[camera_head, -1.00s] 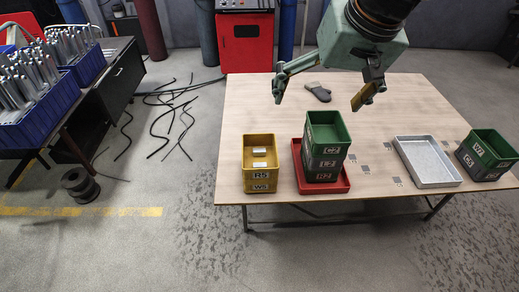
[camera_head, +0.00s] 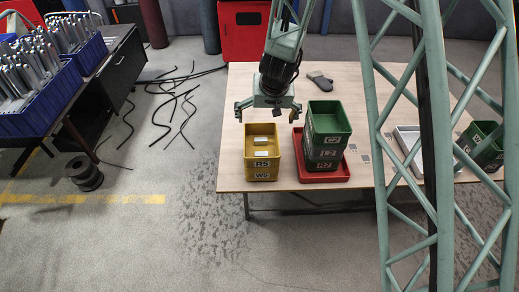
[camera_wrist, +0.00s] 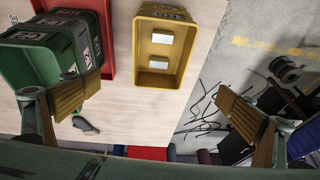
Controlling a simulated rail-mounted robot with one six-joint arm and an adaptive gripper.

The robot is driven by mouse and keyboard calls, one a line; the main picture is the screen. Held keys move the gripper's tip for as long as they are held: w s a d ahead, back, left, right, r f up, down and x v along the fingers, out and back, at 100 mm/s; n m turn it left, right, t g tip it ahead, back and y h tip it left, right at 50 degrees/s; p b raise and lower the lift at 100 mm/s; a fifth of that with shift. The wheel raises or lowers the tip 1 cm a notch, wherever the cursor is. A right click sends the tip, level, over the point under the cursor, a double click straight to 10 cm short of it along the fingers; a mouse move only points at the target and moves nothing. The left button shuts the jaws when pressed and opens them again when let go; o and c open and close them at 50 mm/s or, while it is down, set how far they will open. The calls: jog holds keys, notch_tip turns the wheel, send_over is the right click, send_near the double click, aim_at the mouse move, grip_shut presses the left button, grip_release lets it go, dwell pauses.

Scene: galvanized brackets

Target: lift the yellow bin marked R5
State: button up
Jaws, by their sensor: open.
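The yellow bin marked R5 (camera_head: 262,165) sits on top of another yellow bin, marked W5 (camera_head: 262,176), near the front left of the table. Two small pale blocks lie in the R5 bin. In the wrist view I look down into its open top (camera_wrist: 160,55). My gripper (camera_head: 267,110) is open and empty. It hangs above and a little behind the stack, with its fingers spread to either side. In the wrist view its fingers (camera_wrist: 150,97) stand apart, the bin lying between and beyond them, touching neither.
A stack of a green bin and grey bins (camera_head: 325,145) stands close right in a red tray (camera_head: 340,178). A dark glove-like object (camera_head: 320,80) lies behind. A pale metal tray (camera_head: 405,143) and another green-topped stack (camera_head: 478,140) are farther right, partly behind my lattice structure.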

jog(key=s+x, duration=0.2)
jog(key=x, duration=0.7)
jog(key=shift+a+f+h, duration=0.25)
jog(key=shift+f+h, duration=0.1)
jog(key=shift+h, duration=0.05)
jog(key=b, duration=0.2)
send_near(261, 148)
jog(key=shift+w, duration=0.1)
jog(key=shift+x, duration=2.6)
jog(key=shift+c, duration=0.4)
jog(key=c, duration=0.7)
